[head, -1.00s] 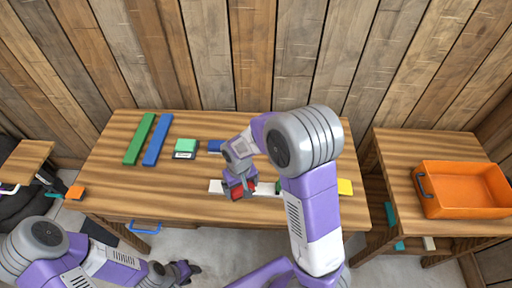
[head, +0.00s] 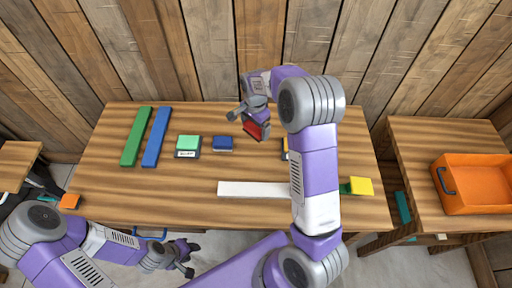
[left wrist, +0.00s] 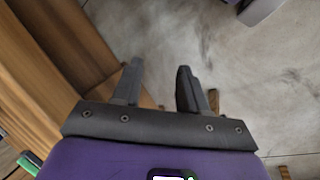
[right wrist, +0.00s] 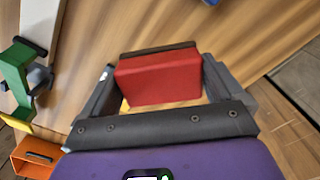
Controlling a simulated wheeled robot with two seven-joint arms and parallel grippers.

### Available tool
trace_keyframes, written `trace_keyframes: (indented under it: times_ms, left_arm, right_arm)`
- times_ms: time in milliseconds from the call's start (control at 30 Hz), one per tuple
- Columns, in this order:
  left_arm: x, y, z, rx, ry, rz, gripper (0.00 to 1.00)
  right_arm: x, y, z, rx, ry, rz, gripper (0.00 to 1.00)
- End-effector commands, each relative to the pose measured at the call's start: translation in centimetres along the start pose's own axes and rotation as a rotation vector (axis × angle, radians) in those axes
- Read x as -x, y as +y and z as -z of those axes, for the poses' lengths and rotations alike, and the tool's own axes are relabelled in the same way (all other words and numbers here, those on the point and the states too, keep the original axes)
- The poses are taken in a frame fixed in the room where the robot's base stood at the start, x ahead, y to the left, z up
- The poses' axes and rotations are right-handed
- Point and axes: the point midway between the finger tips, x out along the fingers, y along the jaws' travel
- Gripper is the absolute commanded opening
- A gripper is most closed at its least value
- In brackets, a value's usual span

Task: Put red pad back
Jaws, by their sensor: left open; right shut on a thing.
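The red pad (right wrist: 158,80) is between the fingers of my right gripper (right wrist: 158,85) in the right wrist view. In the head view the red pad (head: 257,129) shows at the tip of my right gripper (head: 255,120), over the back middle of the table, to the right of the blue pad (head: 222,143). The green pad (head: 188,144) stands left of the blue one, on a dark labelled base. Whether the red pad touches anything below it, I cannot tell. My left gripper (head: 186,257) is open and empty in front of the table; its fingers (left wrist: 160,88) show over the floor.
A green bar (head: 137,136) and a blue bar (head: 156,136) lie at the table's left. A white bar (head: 250,189) lies in front, with a yellow pad (head: 361,186) to its right. An orange crate (head: 480,190) stands on the right side table. My right arm hides part of the table.

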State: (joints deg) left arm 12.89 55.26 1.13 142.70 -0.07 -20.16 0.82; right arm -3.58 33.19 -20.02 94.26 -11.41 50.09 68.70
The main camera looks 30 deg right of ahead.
Motion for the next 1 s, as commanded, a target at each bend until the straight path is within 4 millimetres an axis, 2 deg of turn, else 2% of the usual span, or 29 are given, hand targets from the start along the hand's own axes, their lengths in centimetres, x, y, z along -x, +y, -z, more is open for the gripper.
trace_keyframes:
  times_ms: [300,533,700,1000]
  left_arm:
    - [-1.0,-0.4,0.1,0.000,0.000,0.000,0.43]
    - [-1.2,-0.5,0.1,0.000,0.000,0.000,0.43]
    - [-1.7,-0.6,0.1,0.000,0.000,0.000,0.43]
    - [-1.7,-0.6,0.1,0.000,0.000,0.000,0.43]
  right_arm:
    - [-5.3,0.1,0.3,-0.036,-0.002,-0.004,0.66]
    - [-7.0,0.0,0.3,-0.034,-0.001,-0.002,0.66]
    - [-9.6,0.1,0.3,-0.033,-0.001,-0.004,0.66]
    - [-9.9,0.0,0.3,-0.032,0.000,0.000,0.66]
